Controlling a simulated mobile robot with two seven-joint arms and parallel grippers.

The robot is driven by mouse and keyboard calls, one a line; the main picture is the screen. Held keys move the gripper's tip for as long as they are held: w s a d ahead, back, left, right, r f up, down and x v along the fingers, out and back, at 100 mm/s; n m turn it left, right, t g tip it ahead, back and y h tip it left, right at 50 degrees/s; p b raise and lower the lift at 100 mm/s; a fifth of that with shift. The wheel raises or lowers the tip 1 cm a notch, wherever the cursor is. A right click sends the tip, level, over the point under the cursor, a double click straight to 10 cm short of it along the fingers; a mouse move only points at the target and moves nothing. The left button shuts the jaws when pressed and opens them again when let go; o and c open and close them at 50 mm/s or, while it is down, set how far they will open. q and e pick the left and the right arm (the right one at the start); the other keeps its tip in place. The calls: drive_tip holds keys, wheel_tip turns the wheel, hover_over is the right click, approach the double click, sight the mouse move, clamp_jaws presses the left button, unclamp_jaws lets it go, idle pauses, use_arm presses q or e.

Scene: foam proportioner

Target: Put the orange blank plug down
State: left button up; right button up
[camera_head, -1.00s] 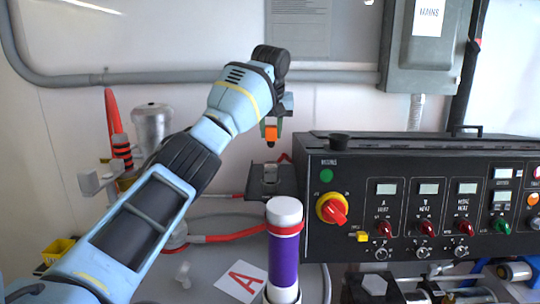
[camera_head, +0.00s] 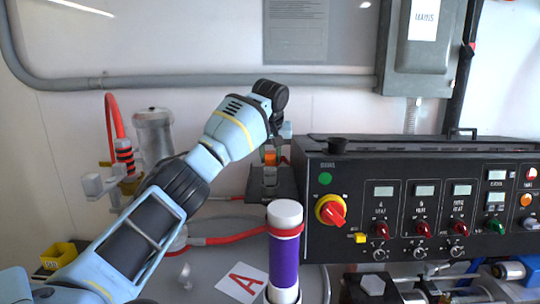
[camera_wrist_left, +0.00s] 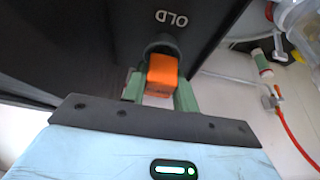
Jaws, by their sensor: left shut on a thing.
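The orange blank plug (camera_head: 269,157) is held in my left gripper (camera_head: 270,150), just above a small grey fitting (camera_head: 270,176) on a dark block behind the purple-wrapped cylinder. In the left wrist view the orange plug (camera_wrist_left: 162,74) sits between the green fingers of my left gripper (camera_wrist_left: 160,85). Its far end meets or overlaps a dark round socket (camera_wrist_left: 163,48) on a black surface marked "OLD". I cannot tell how deep it sits. My right gripper is not in view.
A black control panel (camera_head: 420,190) stands to the right of the gripper. A purple cylinder with a white cap (camera_head: 284,250) stands in front. A red hose (camera_head: 235,236) runs left of it. A yellow bin (camera_head: 58,254) is at the far left.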

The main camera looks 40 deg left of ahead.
use_arm(q)
drive_tip(key=shift+f, duration=0.2)
drive_tip(key=o, duration=1)
drive_tip(key=shift+c, duration=0.2)
drive_tip(key=shift+d+r, duration=0.1)
drive_tip(key=shift+r, duration=0.45)
drive_tip(key=v, duration=1.1)
drive_tip(key=shift+s, duration=0.15)
drive_tip(key=shift+d, duration=0.1)
